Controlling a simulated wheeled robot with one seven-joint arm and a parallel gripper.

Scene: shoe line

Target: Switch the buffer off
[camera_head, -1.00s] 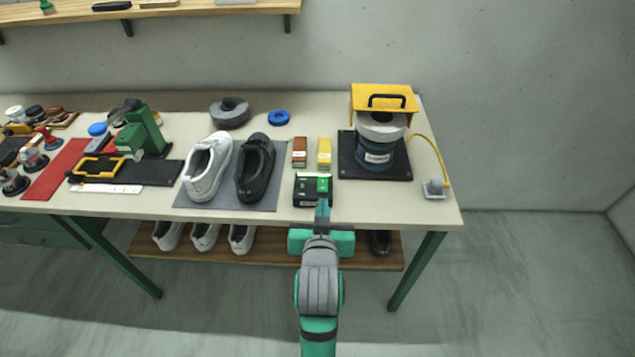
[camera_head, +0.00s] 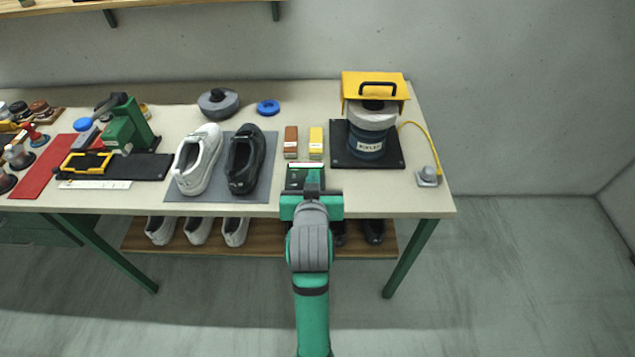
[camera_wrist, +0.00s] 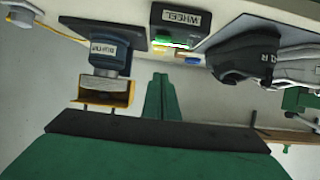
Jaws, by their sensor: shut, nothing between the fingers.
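The buffer stands at the back right of the bench, with a blue base (camera_head: 366,146), a grey wheel (camera_head: 370,118) and a yellow hood (camera_head: 377,88). It also shows in the wrist view, where its blue base (camera_wrist: 112,55) appears upside down. A dark control box (camera_head: 292,178) sits at the bench's front edge, mostly hidden by my gripper (camera_head: 313,178). In the wrist view the box is labelled WHEEL (camera_wrist: 180,18) and has a bright green part (camera_wrist: 172,42). My gripper (camera_wrist: 160,82) is shut and empty, at the box in the head view. Contact is unclear.
A white shoe (camera_head: 198,160) and a black shoe (camera_head: 244,160) stand on a grey mat (camera_head: 215,195) left of the box. Brown (camera_head: 291,142) and yellow (camera_head: 316,143) blocks lie just behind it. A yellow cable leads to a grey knob (camera_head: 428,174) at the right.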

